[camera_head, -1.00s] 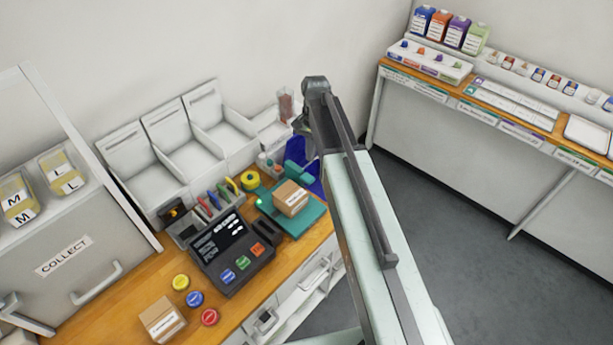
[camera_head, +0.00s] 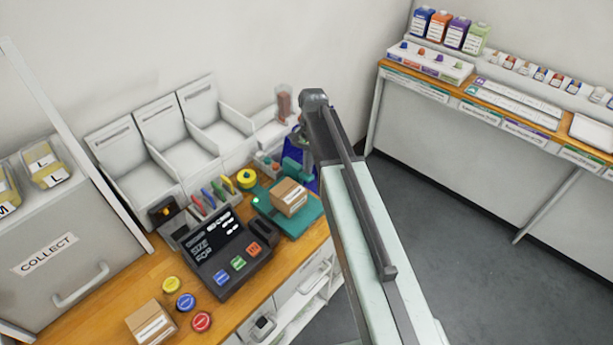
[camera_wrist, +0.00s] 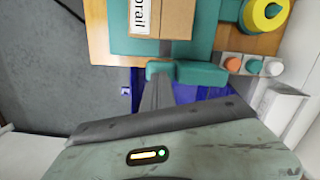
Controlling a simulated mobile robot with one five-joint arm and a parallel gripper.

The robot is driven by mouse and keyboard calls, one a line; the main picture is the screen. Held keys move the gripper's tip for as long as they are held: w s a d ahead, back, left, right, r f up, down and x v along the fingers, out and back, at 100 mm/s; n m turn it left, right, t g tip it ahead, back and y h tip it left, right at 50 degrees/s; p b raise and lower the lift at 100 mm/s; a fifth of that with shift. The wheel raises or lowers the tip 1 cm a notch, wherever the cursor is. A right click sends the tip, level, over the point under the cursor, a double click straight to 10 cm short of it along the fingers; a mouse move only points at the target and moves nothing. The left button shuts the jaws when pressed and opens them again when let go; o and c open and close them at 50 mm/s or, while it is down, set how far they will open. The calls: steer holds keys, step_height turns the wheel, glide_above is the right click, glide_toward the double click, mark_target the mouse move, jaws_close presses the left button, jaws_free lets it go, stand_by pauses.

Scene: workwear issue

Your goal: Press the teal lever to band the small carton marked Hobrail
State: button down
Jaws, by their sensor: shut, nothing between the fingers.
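A small brown carton (camera_head: 289,197) sits on the teal bander (camera_head: 303,220) at the bench's right end. In the wrist view the carton (camera_wrist: 178,18) shows a white label ending in "brail"; the rest is cut off. The teal lever (camera_wrist: 190,72) stands just past the carton, on the near side in the wrist view; it also shows in the head view (camera_head: 295,166), partly behind my arm. My gripper (camera_wrist: 157,88) is shut and empty, its dark tip at or just under the lever; I cannot tell whether they touch.
A dark keypad box (camera_head: 222,255) and coloured discs (camera_head: 185,302) lie left of the bander. A second labelled carton (camera_head: 150,323) is at lower left. A yellow roll (camera_head: 247,178) and small bottles stand behind. Blue material (camera_wrist: 205,100) lies under the gripper. Open grey floor is right.

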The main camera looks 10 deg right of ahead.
step_height(320, 180, down, 4)
steer(key=b, duration=0.4)
steer(key=shift+f, duration=0.15)
steer(key=shift+r, duration=0.3)
steer(key=shift+w+d+r+p, duration=0.25)
steer(key=shift+w+d+p, duration=0.15)
steer(key=shift+w, duration=0.2)
steer(key=shift+w+d+r+p, duration=0.2)
steer(key=shift+w+d+p, duration=0.05)
steer(key=shift+w+d, duration=0.3)
steer(key=shift+r, duration=0.1)
step_height(320, 180, up, 8)
steer(key=p, duration=0.7)
steer(key=shift+w+d+f+p, duration=0.2)
steer(key=shift+w+p, duration=0.2)
